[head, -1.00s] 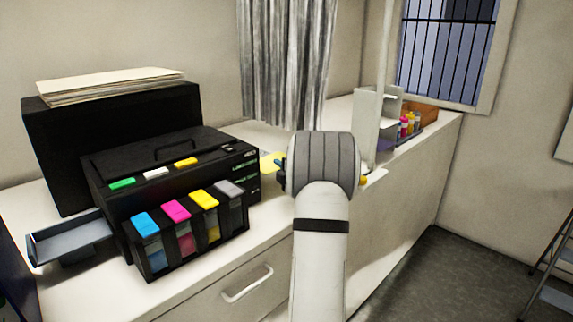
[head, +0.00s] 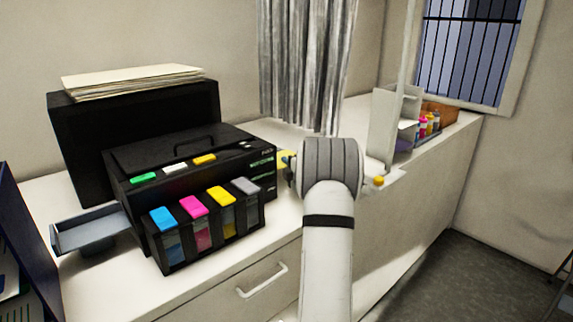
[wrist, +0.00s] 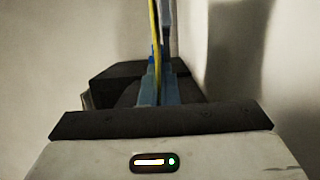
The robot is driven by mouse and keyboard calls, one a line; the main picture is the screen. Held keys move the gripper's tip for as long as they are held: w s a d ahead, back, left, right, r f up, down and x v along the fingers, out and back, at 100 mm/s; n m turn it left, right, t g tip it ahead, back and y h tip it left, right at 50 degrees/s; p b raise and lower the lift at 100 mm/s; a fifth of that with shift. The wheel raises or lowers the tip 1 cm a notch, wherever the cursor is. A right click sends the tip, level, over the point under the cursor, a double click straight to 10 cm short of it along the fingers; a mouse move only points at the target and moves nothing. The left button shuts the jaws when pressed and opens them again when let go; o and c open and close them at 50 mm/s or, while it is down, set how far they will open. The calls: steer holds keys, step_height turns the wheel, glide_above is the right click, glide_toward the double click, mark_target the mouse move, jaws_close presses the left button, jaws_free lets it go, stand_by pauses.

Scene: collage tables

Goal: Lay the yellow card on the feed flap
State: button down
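A yellow card (head: 286,160) shows as a small patch just left of my wrist in the head view, near the printer's right end. In the wrist view the yellow card (wrist: 154,38) stands edge-on, a thin upright strip between the blue fingers of my gripper (wrist: 158,80), which look shut on it. My arm hides most of the gripper in the head view. A grey-blue tray-like flap (head: 85,238) sticks out from the black printer's left side and is empty. It looks like the feed flap. The card is at the opposite end of the printer.
The black printer (head: 125,160) carries coloured ink tanks (head: 205,230) in front. A black box (head: 75,135) with a paper stack (head: 135,78) stands behind. A dark blue panel (head: 25,240) rises at the left edge. Small bottles (head: 428,125) stand at the back right.

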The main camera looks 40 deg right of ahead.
steer(key=c, duration=1.6)
jaws_free()
steer(key=shift+s, duration=0.1)
steer(key=s+b, duration=0.1)
steer(key=s, duration=0.2)
steer(key=s+a+b, duration=0.1)
steer(key=s, duration=0.3)
steer(key=shift+s+a, duration=0.2)
steer(key=shift+s, duration=0.05)
